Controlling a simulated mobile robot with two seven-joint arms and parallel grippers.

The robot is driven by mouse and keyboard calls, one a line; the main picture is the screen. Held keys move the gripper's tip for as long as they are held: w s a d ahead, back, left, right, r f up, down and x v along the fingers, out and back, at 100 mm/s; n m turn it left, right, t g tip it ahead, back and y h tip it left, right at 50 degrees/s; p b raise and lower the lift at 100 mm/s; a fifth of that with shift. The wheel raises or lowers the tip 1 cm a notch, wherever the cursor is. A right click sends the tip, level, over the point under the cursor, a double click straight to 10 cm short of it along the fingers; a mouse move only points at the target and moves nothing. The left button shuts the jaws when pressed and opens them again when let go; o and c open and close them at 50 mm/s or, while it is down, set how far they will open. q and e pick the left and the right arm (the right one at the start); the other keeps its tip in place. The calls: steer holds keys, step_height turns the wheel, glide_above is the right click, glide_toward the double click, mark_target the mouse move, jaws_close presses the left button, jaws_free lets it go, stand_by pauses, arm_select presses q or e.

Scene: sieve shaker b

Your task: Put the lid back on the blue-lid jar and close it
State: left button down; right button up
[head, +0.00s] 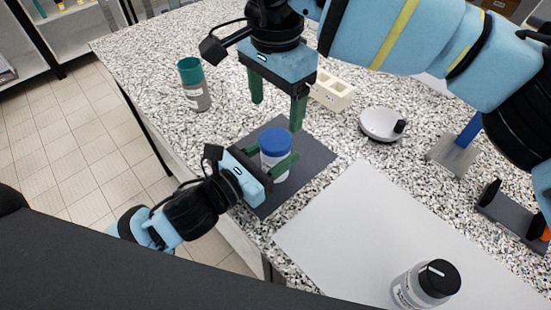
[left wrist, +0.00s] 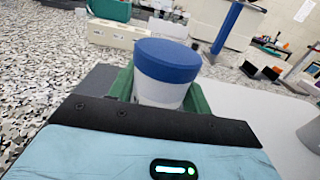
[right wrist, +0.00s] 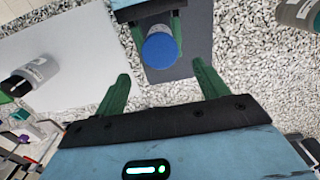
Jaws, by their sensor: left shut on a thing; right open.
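The blue-lid jar (head: 276,160) stands upright on a dark grey mat (head: 312,160), with its blue lid (head: 275,142) sitting on top. The lid looks level in the left wrist view (left wrist: 167,60); whether it is screwed tight I cannot tell. My left gripper (head: 281,166) is shut on the white body of the jar below the lid. My right gripper (head: 276,106) is open and empty, above and behind the jar, fingers pointing down. In the right wrist view the blue lid (right wrist: 161,49) lies beyond the open fingers.
A teal-lid jar (head: 194,85) stands at the back left. A cream block with compartments (head: 332,91) and a round white device (head: 381,125) are behind the mat. A black-lid jar (head: 427,285) stands on the pale sheet (head: 365,240) at front right. Much of that sheet is clear.

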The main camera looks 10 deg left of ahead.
mark_target(276, 139)
steer(key=shift+f, duration=4)
steer(key=shift+c, duration=0.3)
steer(key=c, duration=0.9)
steer(key=m, duration=0.6)
steer(key=shift+c, duration=0.2)
steer(key=m, duration=0.5)
steer(key=shift+m, duration=0.3)
steer(key=o, duration=1.2)
steer(key=shift+c, duration=0.2)
step_height(276, 139, up, 12)
